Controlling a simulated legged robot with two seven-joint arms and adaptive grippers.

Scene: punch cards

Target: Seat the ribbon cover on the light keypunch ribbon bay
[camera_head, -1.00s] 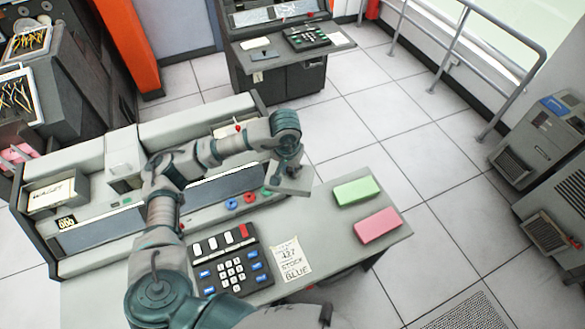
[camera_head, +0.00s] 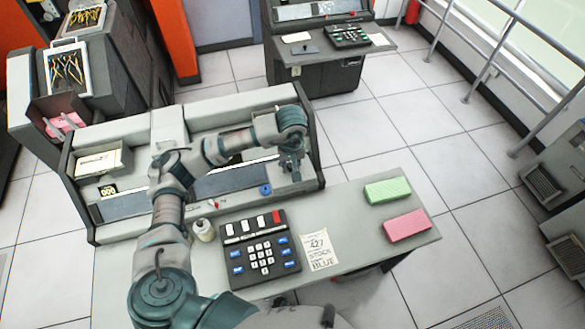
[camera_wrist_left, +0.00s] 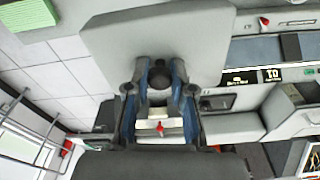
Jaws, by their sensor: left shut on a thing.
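My left gripper (camera_head: 290,168) is above the right end of the light keypunch (camera_head: 110,206). In the left wrist view its fingers (camera_wrist_left: 160,85) are closed on the dark knob of the ribbon cover, a flat light-grey plate (camera_wrist_left: 150,35). In the head view the cover is hard to make out against the grey machine and my gripper. A blue spool (camera_head: 265,189) shows just left of the gripper on the keypunch. The bay around it is partly hidden by my arm, and I cannot tell whether the cover touches it. My right gripper is out of view.
A black keypad (camera_head: 260,250), a paper note (camera_head: 319,251), a green block (camera_head: 387,190) and a pink block (camera_head: 407,226) lie on the front desk. A small jar (camera_head: 204,230) stands left of the keypad. A darker keypunch (camera_head: 315,75) stands behind.

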